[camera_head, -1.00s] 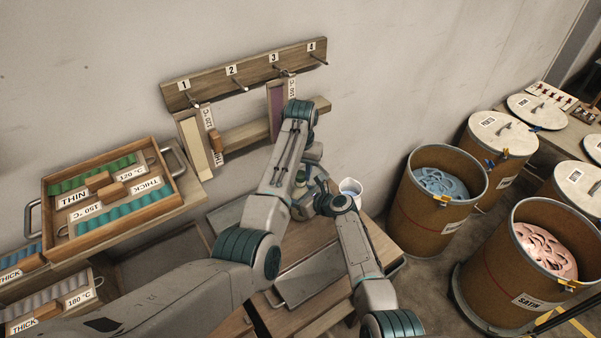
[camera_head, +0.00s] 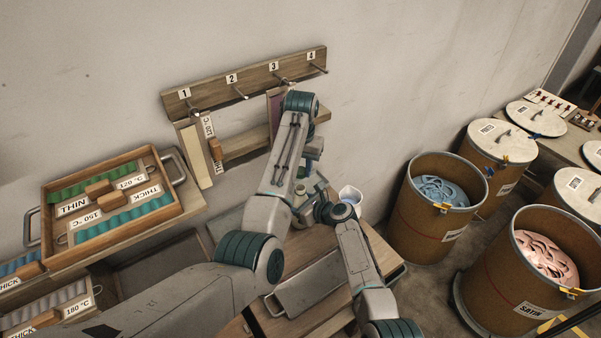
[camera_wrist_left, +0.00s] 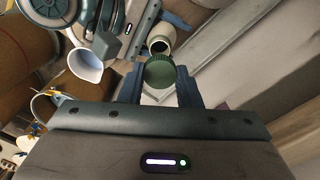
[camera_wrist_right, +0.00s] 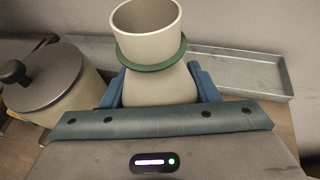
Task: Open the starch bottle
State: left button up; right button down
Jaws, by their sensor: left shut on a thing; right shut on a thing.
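The starch bottle is cream, with a wide open mouth and a green ring round its neck. In the right wrist view the bottle (camera_wrist_right: 158,85) stands between the fingers of my right gripper (camera_wrist_right: 160,90), which is shut on its body. In the left wrist view my left gripper (camera_wrist_left: 160,80) is shut on a round green cap (camera_wrist_left: 160,72). The bottle's open mouth (camera_wrist_left: 162,40) shows beyond the cap, apart from it. In the head view my left gripper (camera_head: 312,165) is above my right gripper (camera_head: 318,208); the arms largely hide the bottle.
A white cup (camera_head: 350,195) stands right of the grippers; it also shows in the left wrist view (camera_wrist_left: 86,66). A lidded pot (camera_wrist_right: 45,85) and a metal tray (camera_wrist_right: 230,72) are near the bottle. Drums (camera_head: 430,225) stand right, and a peg rack (camera_head: 245,80) is on the wall.

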jog(key=shift+c, duration=2.2)
grip_release()
